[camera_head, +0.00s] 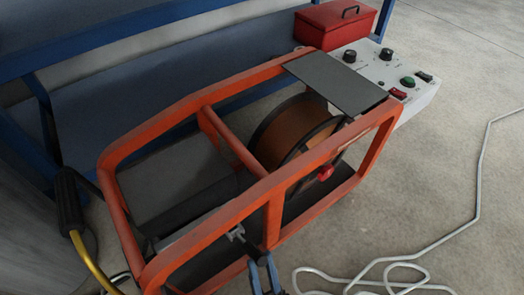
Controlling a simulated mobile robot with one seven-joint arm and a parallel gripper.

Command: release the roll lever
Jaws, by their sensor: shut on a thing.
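An orange tubular frame (185,103) holds a welding machine with a brown reel (290,135) and a dark roller (200,203). My gripper (250,247) comes up from the bottom edge, at the near lower rail of the frame. Its dark fingers are shut on a small grey metal piece, which looks like the roll lever (237,232), just inside the frame. The lever is small and partly hidden by the fingers, so its exact angle is hard to tell.
A red knob (326,173) sits at the reel's hub. A grey plate (335,82), a white control box (362,66) and a red toolbox (336,24) lie farther back. A pale cable (477,190) loops over the floor at right. A yellow hose (86,258) is at left.

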